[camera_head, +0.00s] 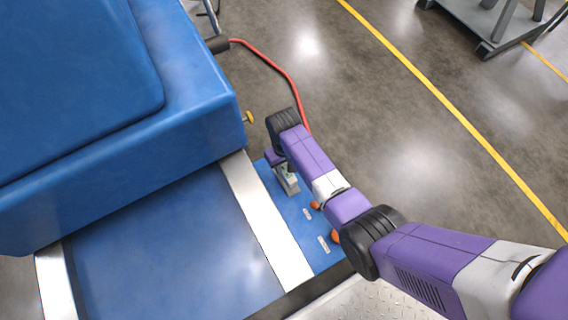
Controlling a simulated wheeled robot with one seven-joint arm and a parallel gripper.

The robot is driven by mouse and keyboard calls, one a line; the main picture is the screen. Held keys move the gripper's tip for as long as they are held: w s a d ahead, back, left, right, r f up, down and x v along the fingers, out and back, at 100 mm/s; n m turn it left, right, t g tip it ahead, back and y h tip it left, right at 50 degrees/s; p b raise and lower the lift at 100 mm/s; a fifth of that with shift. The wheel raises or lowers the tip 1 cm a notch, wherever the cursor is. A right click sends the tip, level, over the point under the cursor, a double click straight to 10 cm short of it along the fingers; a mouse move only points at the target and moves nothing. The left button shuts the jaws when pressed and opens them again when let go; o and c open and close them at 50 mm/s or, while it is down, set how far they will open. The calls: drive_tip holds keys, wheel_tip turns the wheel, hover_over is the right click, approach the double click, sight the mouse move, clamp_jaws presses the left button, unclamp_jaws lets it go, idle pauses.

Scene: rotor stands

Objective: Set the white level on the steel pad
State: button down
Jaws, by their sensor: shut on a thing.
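My gripper (290,188) points down over a narrow blue ledge (292,208) beside the big blue machine. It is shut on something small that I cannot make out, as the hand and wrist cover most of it. Two small whitish pieces lie on the ledge, one nearer my gripper (306,213) and one farther down the picture (323,244). They are too small to tell whether either is the white level or a label. A bright steel strip (265,225) runs along the ledge's left side. I cannot tell a separate steel pad.
Two orange knobs or caps (335,237) show beside my arm at the ledge's right side. The blue machine (120,130) rises at left, with a yellow knob (248,117) on its side. A red hose (275,68) lies behind. Open floor is at right.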

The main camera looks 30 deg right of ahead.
drive_tip(key=shift+f+b, duration=1.05)
drive_tip(key=shift+f, duration=0.95)
idle(1.9)
drive_tip(key=c, duration=1)
unclamp_jaws()
drive_tip(key=shift+o, duration=0.2)
wheel_tip(320, 180, up, 13)
drive_tip(key=p, duration=1.3)
drive_tip(key=shift+w, duration=0.1)
